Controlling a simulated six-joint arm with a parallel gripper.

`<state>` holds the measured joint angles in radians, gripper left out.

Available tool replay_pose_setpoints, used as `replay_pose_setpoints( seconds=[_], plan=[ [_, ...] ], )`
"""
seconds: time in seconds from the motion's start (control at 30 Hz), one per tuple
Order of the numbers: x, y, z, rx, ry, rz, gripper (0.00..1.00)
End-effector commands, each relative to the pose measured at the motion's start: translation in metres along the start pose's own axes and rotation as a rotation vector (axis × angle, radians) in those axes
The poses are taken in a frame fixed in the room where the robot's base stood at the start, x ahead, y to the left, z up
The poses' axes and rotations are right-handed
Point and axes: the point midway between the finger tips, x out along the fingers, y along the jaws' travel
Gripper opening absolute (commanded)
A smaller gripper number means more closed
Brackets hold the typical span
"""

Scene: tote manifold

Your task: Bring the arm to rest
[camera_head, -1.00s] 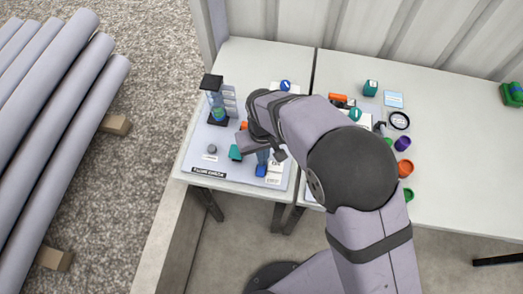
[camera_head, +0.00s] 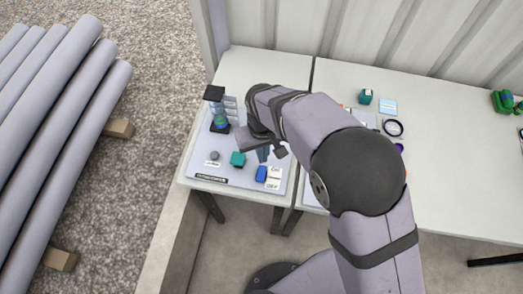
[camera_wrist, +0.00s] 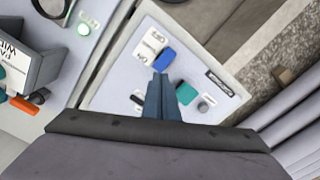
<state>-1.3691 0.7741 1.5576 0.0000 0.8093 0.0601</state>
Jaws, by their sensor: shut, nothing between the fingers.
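My gripper (camera_head: 263,154) hangs over the left table and its grey mat in the head view. Its blue fingers are together and empty; they also show in the wrist view (camera_wrist: 160,92), pointing toward the mat. Below the fingers lie a blue block (camera_head: 261,174), a teal block (camera_head: 238,159) and white label cards (camera_head: 274,172). The blue block (camera_wrist: 164,60) and teal block (camera_wrist: 187,94) also show in the wrist view. The fingers look apart from these, though the exact height is hard to tell. My arm hides much of the table's middle.
A small grey knob (camera_head: 214,155) lies nearby. Grey pipes (camera_head: 60,110) lie left. The right table's right part is mostly clear.

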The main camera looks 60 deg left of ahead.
Motion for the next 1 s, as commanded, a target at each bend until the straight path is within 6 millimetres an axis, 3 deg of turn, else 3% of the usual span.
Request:
replay_pose_setpoints(
  seconds=[0.47, 0.57, 0.73, 0.87, 1.0],
  plan=[
    [0.003, 0.000, 0.000, -0.022, 0.008, 0.000, 0.00],
    [0.016, 0.001, 0.021, -0.030, -0.035, 0.002, 0.00],
    [0.041, 0.005, 0.085, -0.044, -0.159, 0.007, 0.00],
    [0.039, 0.013, 0.135, -0.039, -0.228, 0.007, 0.00],
    [0.023, 0.043, 0.183, 0.049, -0.272, -0.005, 0.00]
  ],
)
